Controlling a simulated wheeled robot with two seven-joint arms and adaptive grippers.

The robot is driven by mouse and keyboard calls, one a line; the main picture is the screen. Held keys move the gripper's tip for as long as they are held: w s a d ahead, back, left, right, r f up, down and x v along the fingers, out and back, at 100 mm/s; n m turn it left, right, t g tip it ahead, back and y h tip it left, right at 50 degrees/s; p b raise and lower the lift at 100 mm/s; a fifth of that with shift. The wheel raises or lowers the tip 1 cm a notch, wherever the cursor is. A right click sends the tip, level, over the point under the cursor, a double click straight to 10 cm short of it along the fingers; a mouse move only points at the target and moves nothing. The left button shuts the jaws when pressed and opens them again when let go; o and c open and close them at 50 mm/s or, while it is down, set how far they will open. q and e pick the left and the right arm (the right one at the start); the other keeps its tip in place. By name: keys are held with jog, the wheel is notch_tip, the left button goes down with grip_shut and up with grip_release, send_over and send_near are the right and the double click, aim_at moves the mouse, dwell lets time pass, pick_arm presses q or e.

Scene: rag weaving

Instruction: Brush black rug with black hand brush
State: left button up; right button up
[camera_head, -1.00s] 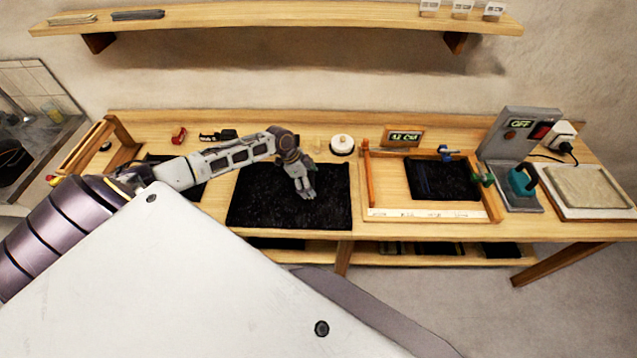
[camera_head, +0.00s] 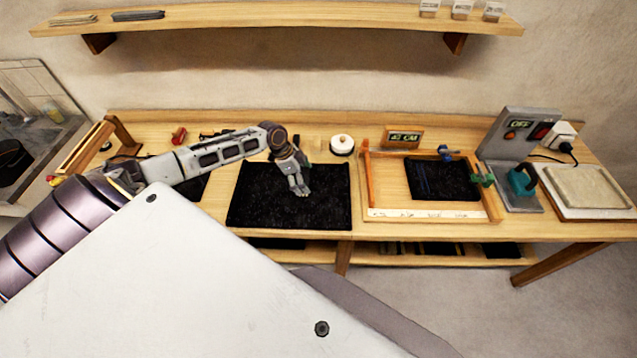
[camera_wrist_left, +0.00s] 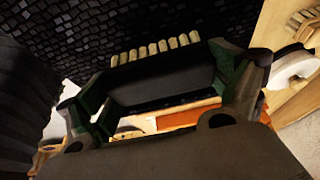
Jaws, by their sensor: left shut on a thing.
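The black rug (camera_head: 262,205) lies flat on the wooden table, left of the frame; its woven surface fills the top of the left wrist view (camera_wrist_left: 120,30). My left gripper (camera_head: 300,188) is over the right half of the rug, pointing down. In the left wrist view the gripper (camera_wrist_left: 165,85) is shut on the black hand brush (camera_wrist_left: 160,92), whose pale bristle tufts (camera_wrist_left: 155,50) show along one edge towards the rug. Whether the bristles touch the rug I cannot tell. In the head view the brush is too small and dark to make out. My right gripper is not in view.
A wooden frame (camera_head: 370,190) with a black woven piece (camera_head: 440,180) stands right of the rug. A white round object (camera_head: 342,143) and a small display (camera_head: 403,138) stand behind. A grey machine (camera_head: 515,150) and a tray (camera_head: 590,188) are at the right.

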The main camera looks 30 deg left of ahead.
pick_arm(q)
jog(key=shift+r, duration=1.1)
